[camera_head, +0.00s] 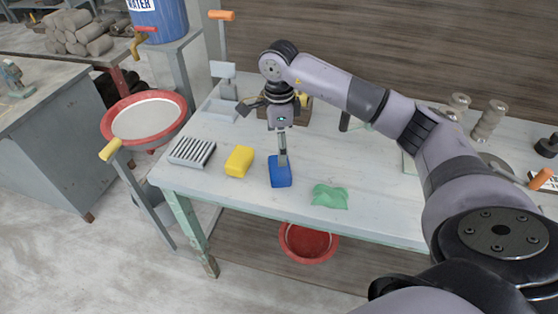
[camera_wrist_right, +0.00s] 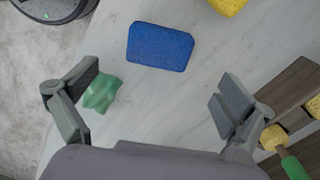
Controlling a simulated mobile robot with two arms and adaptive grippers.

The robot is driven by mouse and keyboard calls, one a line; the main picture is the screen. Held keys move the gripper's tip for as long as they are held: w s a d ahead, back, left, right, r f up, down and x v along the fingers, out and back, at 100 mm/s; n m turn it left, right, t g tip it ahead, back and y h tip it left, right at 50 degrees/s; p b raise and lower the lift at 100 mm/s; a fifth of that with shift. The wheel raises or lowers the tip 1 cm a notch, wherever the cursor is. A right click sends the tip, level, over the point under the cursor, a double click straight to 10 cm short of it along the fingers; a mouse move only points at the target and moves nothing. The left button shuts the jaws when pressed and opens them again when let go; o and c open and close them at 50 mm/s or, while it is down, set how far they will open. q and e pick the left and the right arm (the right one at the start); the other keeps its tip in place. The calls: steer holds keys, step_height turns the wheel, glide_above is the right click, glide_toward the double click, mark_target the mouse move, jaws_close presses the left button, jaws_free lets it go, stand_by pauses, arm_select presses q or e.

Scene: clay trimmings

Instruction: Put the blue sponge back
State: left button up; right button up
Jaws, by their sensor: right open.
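The blue sponge (camera_head: 280,175) lies flat near the front edge of the worktable, between a yellow sponge and a green cloth-like piece. In the right wrist view the blue sponge (camera_wrist_right: 160,47) lies at the top, beyond the fingertips and not between them. My right gripper (camera_head: 282,158) points down over the table, its fingers overlapping the sponge's far edge in the head view. In the wrist view my right gripper (camera_wrist_right: 155,95) is wide open and empty. A wooden block or holder (camera_head: 299,108) stands behind the gripper, partly hidden by it. My left gripper is out of view.
The yellow sponge (camera_head: 239,161) and a ribbed grey rack (camera_head: 192,151) lie left of the blue sponge; the green piece (camera_head: 329,197) lies right. The wooden holder (camera_wrist_right: 292,95) has yellow pieces and a green-handled tool beside it. A red-rimmed basin (camera_head: 182,104) stands left of the table.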

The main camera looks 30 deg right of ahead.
step_height(320, 180, up, 4)
steer(key=shift+f, duration=0.25)
stand_by(0.4)
